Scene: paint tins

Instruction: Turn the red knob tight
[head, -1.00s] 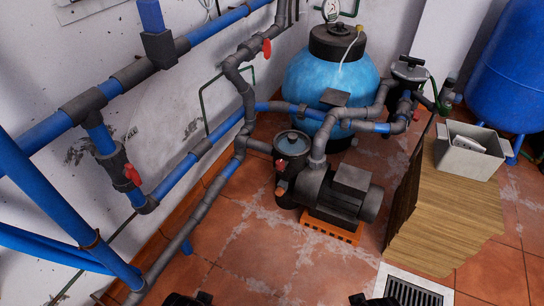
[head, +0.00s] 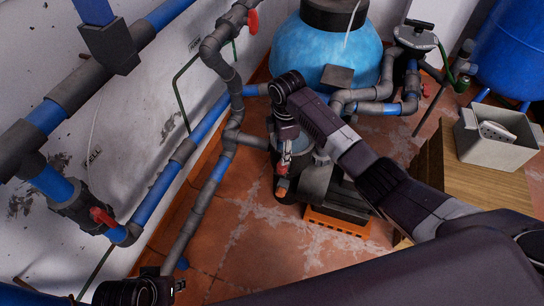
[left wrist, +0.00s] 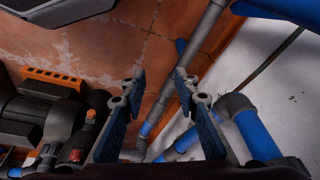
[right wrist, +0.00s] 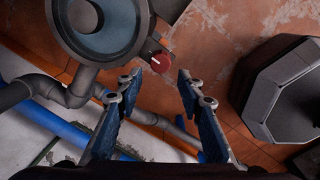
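The red knob (right wrist: 160,62) has a white mark. It sits on the side of the round pump strainer housing (right wrist: 98,30) in the right wrist view. My right gripper (right wrist: 157,82) is open and empty, and the knob shows between and just beyond its fingertips, apparently not held. In the head view my right gripper (head: 285,152) hangs over the pump front and largely hides the knob's area. My left gripper (left wrist: 158,82) is open and empty, low at the left in the head view, away from the pump.
Red valve handles (head: 102,217) sit on the grey and blue wall pipes. A blue tank (head: 330,50) stands behind the pump. A grey bin (head: 495,145) stands on a wooden box (head: 470,195) at right. Tiled floor (head: 235,240) in front is open.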

